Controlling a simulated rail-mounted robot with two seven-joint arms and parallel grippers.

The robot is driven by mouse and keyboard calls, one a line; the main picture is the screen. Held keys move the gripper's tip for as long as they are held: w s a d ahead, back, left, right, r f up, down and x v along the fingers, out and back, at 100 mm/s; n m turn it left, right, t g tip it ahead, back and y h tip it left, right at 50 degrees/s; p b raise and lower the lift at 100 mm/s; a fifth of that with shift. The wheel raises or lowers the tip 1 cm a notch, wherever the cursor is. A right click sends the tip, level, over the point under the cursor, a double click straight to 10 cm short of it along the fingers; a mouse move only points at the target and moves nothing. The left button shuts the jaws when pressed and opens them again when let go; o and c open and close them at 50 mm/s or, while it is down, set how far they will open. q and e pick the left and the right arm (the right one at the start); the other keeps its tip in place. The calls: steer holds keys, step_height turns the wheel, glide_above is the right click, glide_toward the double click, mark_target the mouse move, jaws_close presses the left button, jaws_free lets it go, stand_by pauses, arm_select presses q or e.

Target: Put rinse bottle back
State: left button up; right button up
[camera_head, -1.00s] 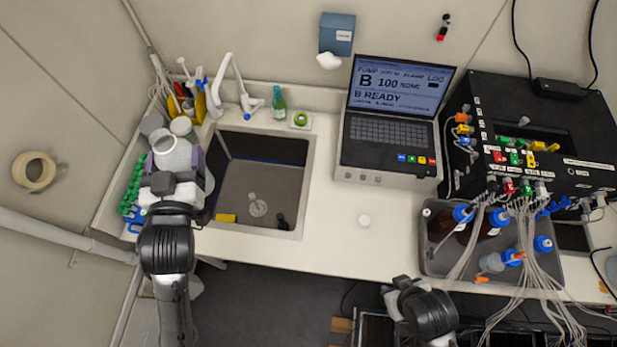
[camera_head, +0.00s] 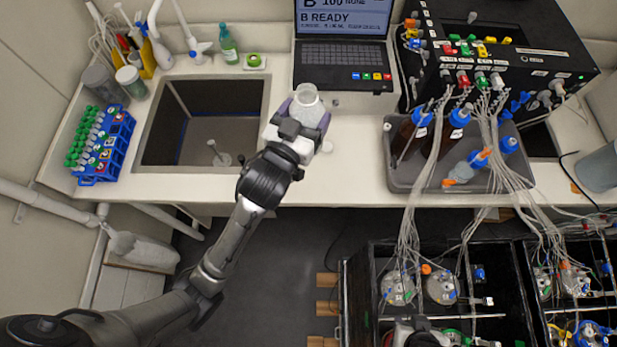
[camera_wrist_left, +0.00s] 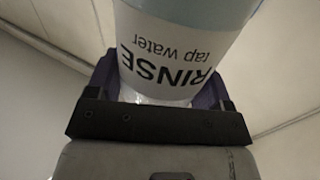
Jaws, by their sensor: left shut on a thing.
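The rinse bottle (camera_head: 308,97), white and translucent, is held by my left gripper (camera_head: 306,112) in front of the laptop, over the white bench. In the left wrist view its label (camera_wrist_left: 165,65) reads "RINSE tap water", upside down in the picture, and the dark jaws are around it. The bottle looks roughly upright. I cannot tell from the head view whether its base touches the bench. Part of my right arm (camera_head: 420,338) shows at the bottom edge; its fingers cannot be made out.
The sink (camera_head: 158,157) is to the left, with a blue rack of green-capped tubes (camera_head: 105,145) beyond it. A grey tray (camera_head: 400,181) of bottles and tubing stands right. The bench between laptop and tray is narrow.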

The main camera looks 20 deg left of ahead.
arm_select(q)
steer(key=w+d+f+m+h+b, duration=0.1)
steer(key=d+f+b, duration=0.3)
steer(key=f+b, duration=0.3)
steer(key=w+d+f+h+b, duration=0.1)
steer(key=d+f+b, duration=0.35)
steer(key=f, duration=0.45)
steer(key=w+a+f+b, duration=0.2)
steer(key=w+a+f, duration=0.2)
steer(key=a+f, duration=0.7)
steer(key=shift+w+a+f+b, duration=0.15)
steer(key=shift+a+b, duration=0.15)
steer(key=shift+f, duration=0.1)
steer(key=o, duration=1.1)
steer(key=shift+f, duration=0.1)
steer(key=s, duration=0.4)
steer(key=s+a, duration=0.1)
steer(key=s, duration=0.2)
steer(key=s+a, duration=0.1)
steer(key=s, duration=0.3)
steer(key=shift+s+a+r, duration=0.2)
steer(key=shift+s, duration=0.15)
